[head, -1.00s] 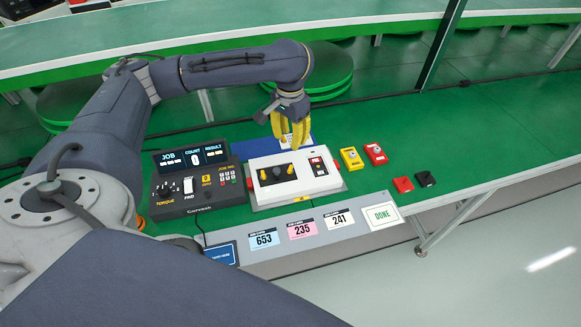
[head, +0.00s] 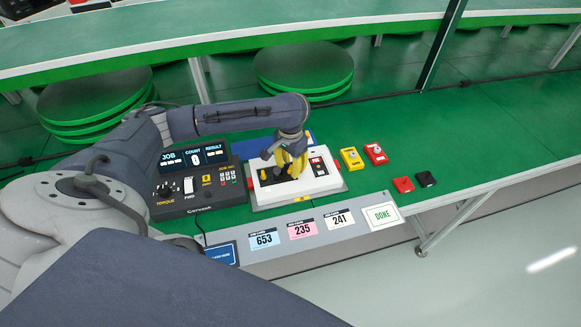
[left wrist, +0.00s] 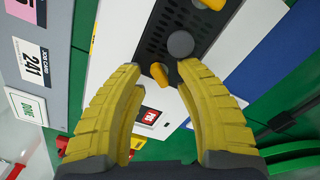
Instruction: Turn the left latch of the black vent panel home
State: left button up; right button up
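The black vent panel (head: 277,177) lies in the white housing (head: 318,184); it also shows in the left wrist view (left wrist: 160,36). It has a grey round knob (left wrist: 180,44) and two yellow latches. The left latch (head: 263,175) is clear in the head view and cut off at the top of the left wrist view (left wrist: 213,3). The other latch (left wrist: 160,74), at the panel's right end, lies between my left gripper's fingertips (left wrist: 158,70). The left gripper (head: 291,164) is open, low over the panel's right part; contact cannot be told. My right gripper is not in view.
A black torque controller (head: 199,180) stands left of the housing. Yellow (head: 351,158) and red (head: 376,153) blocks sit to its right, with smaller red (head: 403,184) and black (head: 426,179) pieces beyond. Job cards (head: 302,229) and a DONE card (head: 382,215) lie in front.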

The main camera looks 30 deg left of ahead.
pick_arm(q)
jog(key=shift+f, duration=0.35)
